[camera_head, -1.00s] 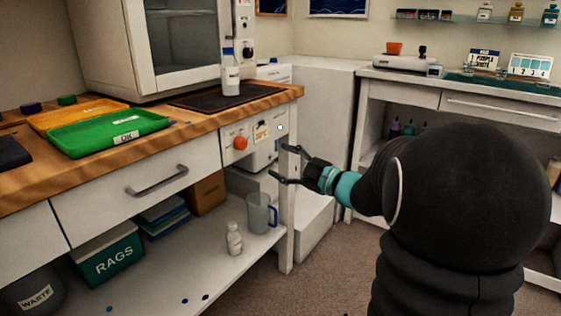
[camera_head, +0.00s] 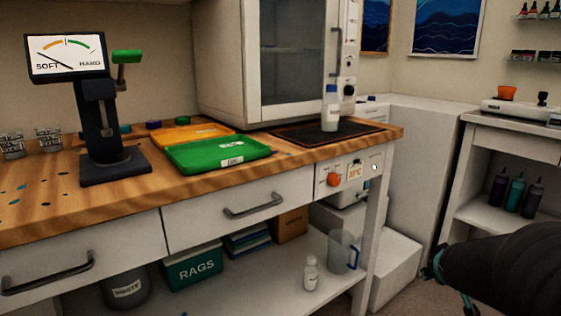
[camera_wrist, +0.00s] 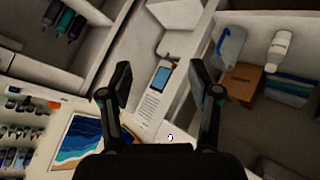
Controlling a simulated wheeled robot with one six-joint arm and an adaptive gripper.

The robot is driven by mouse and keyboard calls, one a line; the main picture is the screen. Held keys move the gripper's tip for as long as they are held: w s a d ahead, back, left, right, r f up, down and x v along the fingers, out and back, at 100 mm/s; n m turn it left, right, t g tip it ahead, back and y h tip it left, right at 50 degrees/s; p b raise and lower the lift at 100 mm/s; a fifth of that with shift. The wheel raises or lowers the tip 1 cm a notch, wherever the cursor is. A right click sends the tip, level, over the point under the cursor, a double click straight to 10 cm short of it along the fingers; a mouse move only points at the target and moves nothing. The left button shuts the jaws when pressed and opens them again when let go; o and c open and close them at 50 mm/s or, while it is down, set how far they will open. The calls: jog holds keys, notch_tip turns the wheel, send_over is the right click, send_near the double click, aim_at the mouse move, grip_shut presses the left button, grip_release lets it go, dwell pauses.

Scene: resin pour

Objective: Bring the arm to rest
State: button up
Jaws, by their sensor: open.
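My gripper (camera_wrist: 161,88) is open and empty in the wrist view, its two dark fingers spread well apart. Between and beyond them are a pale surface and a white unit with a small blue screen (camera_wrist: 162,76). In the head view my black arm enters at the lower right. Only a little of the gripper shows past it, low in front of the white cabinets and apart from the bench.
The wooden bench (camera_head: 50,205) holds a green tray (camera_head: 190,155), an orange tray (camera_head: 170,137), a hardness gauge (camera_head: 66,55) and a white bottle (camera_head: 331,112). A jug (camera_head: 342,252) and small bottle (camera_head: 311,272) stand on the lower shelf. Carpet lies between bench and right-hand unit.

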jog(key=s+a+m+g+y, duration=0.3)
jog(key=s+a+m+g, duration=0.15)
jog(key=s+a, duration=1.05)
jog(key=s+a+r+n+t+y, duration=0.1)
jog(key=s+a+r+n, duration=0.1)
jog(key=s+a, duration=0.5)
jog(key=shift+s+r+y+p, duration=0.15)
jog(key=shift+r+y+p, duration=0.2)
jog(key=shift+r, duration=0.45)
